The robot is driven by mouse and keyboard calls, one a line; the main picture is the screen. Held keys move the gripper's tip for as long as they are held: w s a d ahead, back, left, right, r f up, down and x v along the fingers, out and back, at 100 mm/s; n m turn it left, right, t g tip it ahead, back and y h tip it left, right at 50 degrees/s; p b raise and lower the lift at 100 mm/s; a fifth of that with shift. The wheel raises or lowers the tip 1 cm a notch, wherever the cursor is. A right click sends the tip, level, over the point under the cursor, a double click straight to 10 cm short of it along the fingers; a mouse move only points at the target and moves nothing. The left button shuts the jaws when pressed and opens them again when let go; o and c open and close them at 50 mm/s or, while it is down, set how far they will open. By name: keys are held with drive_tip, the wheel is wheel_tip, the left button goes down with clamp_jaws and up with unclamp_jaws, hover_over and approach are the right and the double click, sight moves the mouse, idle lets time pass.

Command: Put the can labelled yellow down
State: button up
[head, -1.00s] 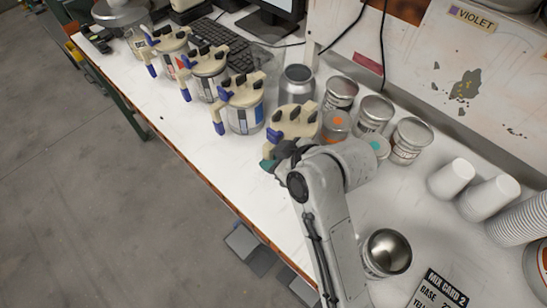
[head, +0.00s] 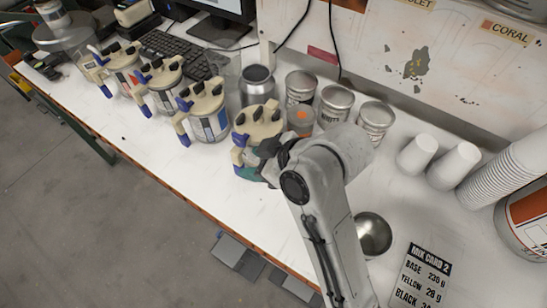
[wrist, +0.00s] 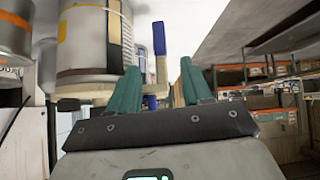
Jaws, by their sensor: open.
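A can with a beige lid, dark knobs and a blue-tipped handle (head: 258,122) stands at the near end of a row of similar cans on the white counter. My gripper (head: 246,165) is at its near side, partly covered by my arm. In the wrist view, this can (wrist: 92,45) appears lid-down, with a yellow mark and a dark strip on its side. Its handle passes close to the open teal fingers of my gripper (wrist: 160,85). Nothing is clearly held between them. I cannot read a yellow label on the can.
Similar lidded cans (head: 203,110) continue up the left. Small tins (head: 335,105) and a grey metal can (head: 257,85) stand behind. White cups (head: 418,152), a steel bowl (head: 373,232) and a mix card (head: 422,275) are to the right. The counter's front edge (head: 200,205) is close.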

drive_tip(key=v, duration=0.7)
idle(0.4)
